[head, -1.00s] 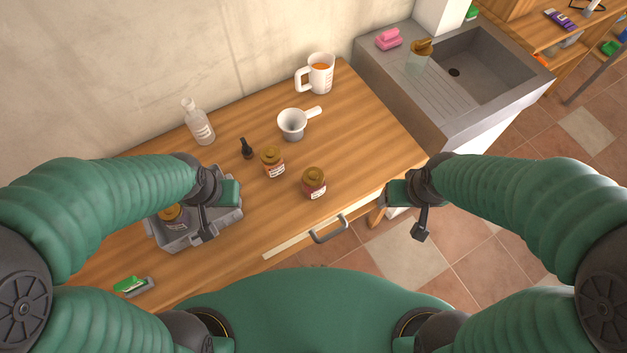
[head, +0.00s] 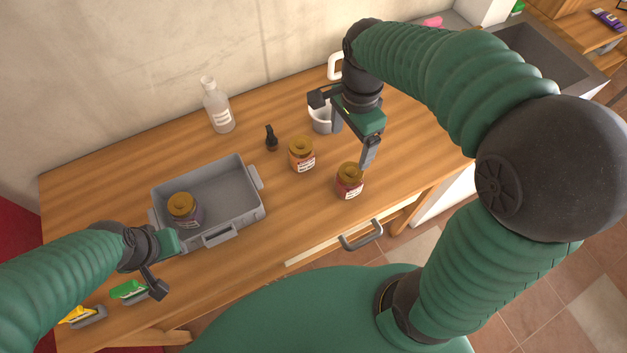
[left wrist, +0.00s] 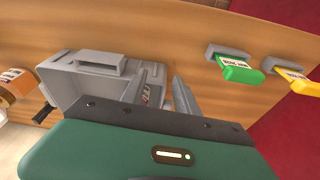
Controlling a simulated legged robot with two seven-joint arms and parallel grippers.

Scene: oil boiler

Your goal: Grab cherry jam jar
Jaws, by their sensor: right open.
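The jar with dark red jam and a brown lid (head: 349,181), which looks like the cherry jam, stands upright near the table's front edge. An orange jam jar (head: 301,154) stands behind it to the left. A dark purple jar (head: 184,210) sits in the grey crate. My right gripper (head: 344,125) is open and empty above the table, with one finger just above and behind the red jar, apart from it as far as I can tell. My left gripper (head: 164,262) is open and empty by the crate's front left corner; its spread fingers show in the left wrist view (left wrist: 160,88).
The grey crate (head: 240,207) is at left. A clear bottle (head: 218,108), a small dark bottle (head: 271,138) and a white pot (head: 321,118), partly hidden by my right gripper, stand behind the jars. Green (head: 127,289) and yellow (head: 78,313) items lie front left. A drawer handle (head: 361,236) juts out in front.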

